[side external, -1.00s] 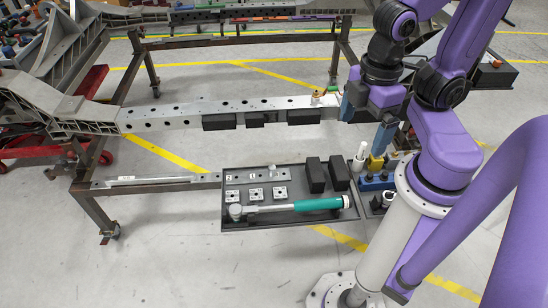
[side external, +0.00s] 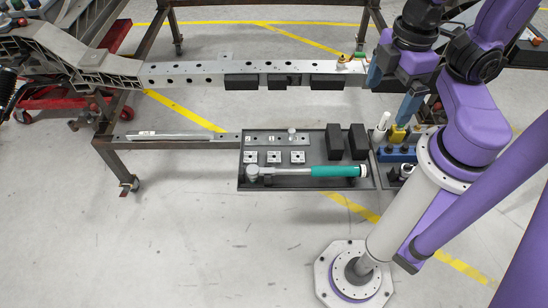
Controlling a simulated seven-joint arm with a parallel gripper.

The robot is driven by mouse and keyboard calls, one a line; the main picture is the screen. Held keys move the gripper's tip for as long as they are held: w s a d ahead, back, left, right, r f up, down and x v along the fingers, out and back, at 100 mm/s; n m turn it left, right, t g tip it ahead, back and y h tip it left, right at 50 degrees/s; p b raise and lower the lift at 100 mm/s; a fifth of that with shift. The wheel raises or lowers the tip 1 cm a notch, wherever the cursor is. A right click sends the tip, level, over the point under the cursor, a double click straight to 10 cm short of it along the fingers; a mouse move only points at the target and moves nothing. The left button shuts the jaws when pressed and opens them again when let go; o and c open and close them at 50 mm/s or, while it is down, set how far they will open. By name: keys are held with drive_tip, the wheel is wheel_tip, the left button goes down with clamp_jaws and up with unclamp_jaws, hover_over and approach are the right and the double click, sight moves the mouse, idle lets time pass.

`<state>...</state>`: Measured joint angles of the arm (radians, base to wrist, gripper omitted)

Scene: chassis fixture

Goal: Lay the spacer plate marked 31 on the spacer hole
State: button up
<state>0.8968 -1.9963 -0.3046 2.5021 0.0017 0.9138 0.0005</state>
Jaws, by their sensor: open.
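The grey chassis rail (side external: 205,72) runs across behind the tray and has several round holes; I cannot tell which is the spacer hole. My gripper (side external: 389,106), with blue fingers spread apart, is near the rail's right end, to the right of the tray. Nothing shows between its fingers.
The tray also holds a teal-handled tool (side external: 335,171), two black blocks (side external: 346,142) and a metal strip (side external: 262,139). Black blocks (side external: 242,82) sit along the rail's front. A blue holder (side external: 396,154) with a yellow piece (side external: 398,133) stands below my gripper.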

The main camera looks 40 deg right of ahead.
drive_tip(key=shift+c, duration=0.3)
drive_tip(key=c, duration=0.5)
drive_tip(key=w+a+f+m, duration=0.2)
drive_tip(key=w+a, duration=0.1)
drive_tip(key=w, duration=0.2)
drive_tip(key=w+a+f+m+g, duration=0.1)
drive_tip(key=w+a+f+m, duration=0.1)
drive_tip(key=w, duration=0.4)
drive_tip(key=shift+a+f+m, duration=0.2)
drive_tip(key=shift+a+m, duration=0.6)
drive_tip(key=shift+a, duration=0.2)
drive_tip(key=m+g+y, duration=0.1)
drive_tip(key=m, duration=1.5)
hover_over(274, 157)
drive_tip(key=shift+w+d+f, duration=0.15)
drive_tip(key=shift+f, duration=6.5)
drive_tip(key=shift+w+d+f, duration=0.15)
drive_tip(key=shift+f, duration=6.55)
drive_tip(key=shift+w+d+f, duration=0.15)
drive_tip(key=shift+f, duration=6.5)
drive_tip(key=shift+f, duration=0.15)
